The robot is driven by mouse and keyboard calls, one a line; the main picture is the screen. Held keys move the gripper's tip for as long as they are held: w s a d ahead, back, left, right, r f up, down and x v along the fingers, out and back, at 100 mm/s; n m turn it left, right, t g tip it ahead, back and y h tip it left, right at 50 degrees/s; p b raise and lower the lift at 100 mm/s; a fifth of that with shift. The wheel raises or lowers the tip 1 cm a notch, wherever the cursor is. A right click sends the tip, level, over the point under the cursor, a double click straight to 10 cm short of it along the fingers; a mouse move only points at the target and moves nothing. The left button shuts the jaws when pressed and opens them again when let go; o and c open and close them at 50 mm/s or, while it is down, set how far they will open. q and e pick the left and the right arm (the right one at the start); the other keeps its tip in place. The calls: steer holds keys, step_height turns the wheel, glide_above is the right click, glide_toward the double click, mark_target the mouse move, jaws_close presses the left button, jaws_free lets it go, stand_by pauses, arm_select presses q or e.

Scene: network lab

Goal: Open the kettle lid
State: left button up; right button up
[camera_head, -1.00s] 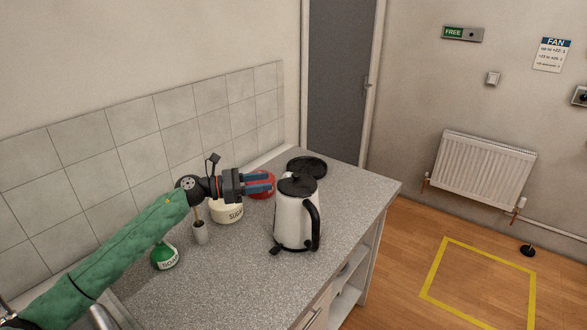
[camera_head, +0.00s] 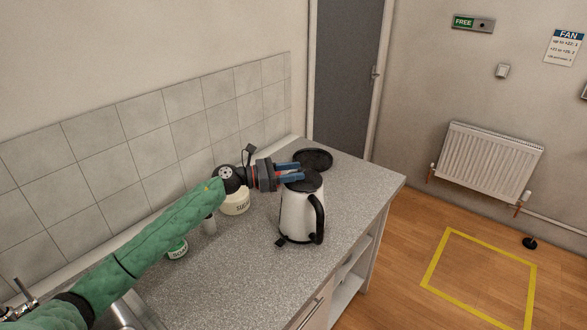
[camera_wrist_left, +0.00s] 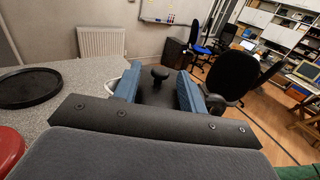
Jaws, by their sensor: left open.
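The white kettle (camera_head: 297,218) stands upright on the worktop, its black handle (camera_head: 319,217) to the right and its spout on the far side or left, hard to see. Its black lid (camera_head: 311,183) sits on top, partly covered by my gripper in the head view. My left gripper (camera_head: 300,171) is open just above the lid, reaching in from the left. In the left wrist view the lid's black knob (camera_wrist_left: 160,73) shows between the two blue fingers of my left gripper (camera_wrist_left: 157,82), with a gap on each side. Whether a finger touches the lid cannot be told. My right gripper is out of view.
A round black tray (camera_head: 316,158) lies behind the kettle. A cream sugar pot (camera_head: 236,205), a grey cup (camera_head: 209,225) and a green container (camera_head: 177,250) stand left of it, near my arm. The worktop in front (camera_head: 240,275) is clear.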

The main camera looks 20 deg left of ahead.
arm_select(q)
steer(key=shift+w+d, duration=0.1)
steer(key=shift+d, duration=0.05)
jaws_close()
steer(key=shift+b, duration=0.3)
